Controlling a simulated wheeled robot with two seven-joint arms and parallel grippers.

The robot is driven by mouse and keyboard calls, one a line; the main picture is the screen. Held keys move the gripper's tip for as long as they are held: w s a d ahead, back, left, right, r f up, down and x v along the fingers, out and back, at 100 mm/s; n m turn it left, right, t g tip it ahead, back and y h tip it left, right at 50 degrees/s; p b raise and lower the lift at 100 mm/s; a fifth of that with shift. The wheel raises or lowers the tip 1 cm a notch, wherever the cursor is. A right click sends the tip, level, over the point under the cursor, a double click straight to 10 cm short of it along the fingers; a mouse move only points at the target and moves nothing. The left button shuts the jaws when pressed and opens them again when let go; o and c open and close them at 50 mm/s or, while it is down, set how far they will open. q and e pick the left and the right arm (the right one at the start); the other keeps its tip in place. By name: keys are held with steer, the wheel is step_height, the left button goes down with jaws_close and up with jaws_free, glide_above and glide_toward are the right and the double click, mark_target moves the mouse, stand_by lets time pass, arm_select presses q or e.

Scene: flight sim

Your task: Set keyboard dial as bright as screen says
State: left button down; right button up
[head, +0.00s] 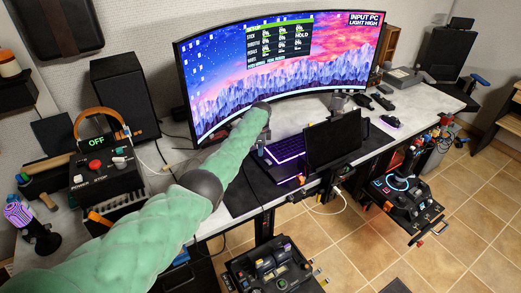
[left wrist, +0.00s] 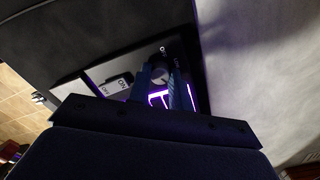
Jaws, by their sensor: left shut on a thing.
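The large curved screen (head: 285,65) reads "INPUT PC LIGHT HIGH" at its upper right. The keyboard (head: 285,150), lit purple, lies on the desk mat below the screen. My left arm reaches over the desk to the keyboard's left end, where my left gripper (head: 262,149) is small and dark. In the left wrist view, its two blue fingers (left wrist: 161,85) are shut on the round dial (left wrist: 160,72), one on each side. "OFF" and "LOW" labels seem to stand beside the dial; its exact setting is hard to read. My right gripper is not in view.
An upright dark panel (head: 334,140) stands over the keyboard's right part. A mouse (head: 390,121) lies farther right. A power box (head: 105,160) showing "OFF" and a black speaker (head: 122,92) stand at the left. A control unit (head: 272,270) sits below the desk's front edge.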

arm_select(q)
steer(key=c, duration=1.4)
jaws_free()
steer(key=shift+o, duration=0.6)
steer(key=shift+r, duration=0.25)
step_height(320, 180, up, 2)
steer(key=shift+b, duration=0.3)
step_height(320, 180, up, 4)
steer(key=shift+w+f+b, duration=0.1)
steer(key=shift+b, duration=0.35)
steer(key=shift+r, duration=0.75)
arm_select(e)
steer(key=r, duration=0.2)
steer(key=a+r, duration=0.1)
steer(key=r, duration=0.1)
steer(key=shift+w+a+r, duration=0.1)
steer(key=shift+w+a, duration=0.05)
arm_select(q)
steer(key=shift+r, duration=0.1)
